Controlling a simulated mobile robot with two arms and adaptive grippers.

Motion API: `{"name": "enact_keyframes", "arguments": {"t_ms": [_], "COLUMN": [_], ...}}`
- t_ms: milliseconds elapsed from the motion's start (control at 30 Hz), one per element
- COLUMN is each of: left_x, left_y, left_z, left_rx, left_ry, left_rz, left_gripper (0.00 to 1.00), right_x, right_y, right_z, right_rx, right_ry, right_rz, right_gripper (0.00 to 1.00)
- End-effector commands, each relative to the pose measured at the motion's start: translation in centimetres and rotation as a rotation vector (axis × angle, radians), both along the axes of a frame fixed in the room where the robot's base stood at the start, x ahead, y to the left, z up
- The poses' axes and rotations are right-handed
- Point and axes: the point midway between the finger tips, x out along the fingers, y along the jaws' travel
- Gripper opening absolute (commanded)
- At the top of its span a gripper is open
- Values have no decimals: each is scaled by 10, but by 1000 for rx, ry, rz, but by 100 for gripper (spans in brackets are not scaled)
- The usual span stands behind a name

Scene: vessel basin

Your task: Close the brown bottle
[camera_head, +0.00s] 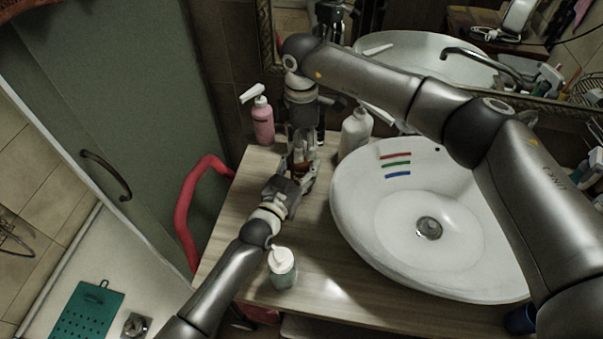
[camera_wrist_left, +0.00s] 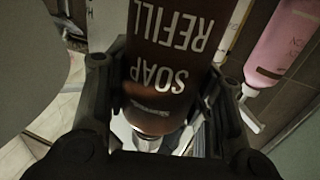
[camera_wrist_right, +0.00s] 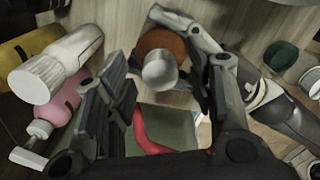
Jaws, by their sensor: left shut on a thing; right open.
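The brown bottle (camera_head: 301,170) stands on the wooden counter left of the basin, mostly hidden by my grippers. In the left wrist view the brown bottle (camera_wrist_left: 165,65) carries the words "SOAP REFILL". My left gripper (camera_wrist_left: 165,80) is shut around its body. In the right wrist view the brown bottle (camera_wrist_right: 161,42) shows from above. A silvery cylindrical cap (camera_wrist_right: 160,69) shows at its top; I cannot tell whether it is seated. My right gripper (camera_head: 302,152) points down over the bottle, its fingers (camera_wrist_right: 160,85) open on either side of the cap.
A pink pump bottle (camera_head: 263,122) and a white bottle (camera_head: 355,132) stand behind on either side. A pale green jar with a white pump (camera_head: 283,270) stands near my left arm. The white basin (camera_head: 350,215) is to the right. A red rail (camera_head: 186,205) borders the counter's left edge.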

Motion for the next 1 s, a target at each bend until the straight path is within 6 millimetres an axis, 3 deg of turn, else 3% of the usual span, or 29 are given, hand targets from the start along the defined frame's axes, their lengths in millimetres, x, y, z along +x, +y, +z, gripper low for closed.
{"name": "enact_keyframes", "arguments": {"t_ms": [167, 600, 800, 1000], "left_x": [0, 0, 0, 0], "left_y": [0, 0, 0, 0], "left_z": [-1, -1, -1, -1], "left_rx": [1, 1, 1, 1], "left_ry": [3, 3, 2, 3], "left_rz": [0, 0, 0, 0], "left_gripper": [0, 0, 0, 0], "right_x": [1, 1, 0, 0], "right_y": [0, 0, 0, 0], "right_z": [17, 103, 119, 120], "right_rx": [2, 1, 0, 0], "right_ry": [-3, -3, -1, -1], "right_rz": [0, 0, 0, 0], "right_gripper": [50, 50, 50, 50]}}
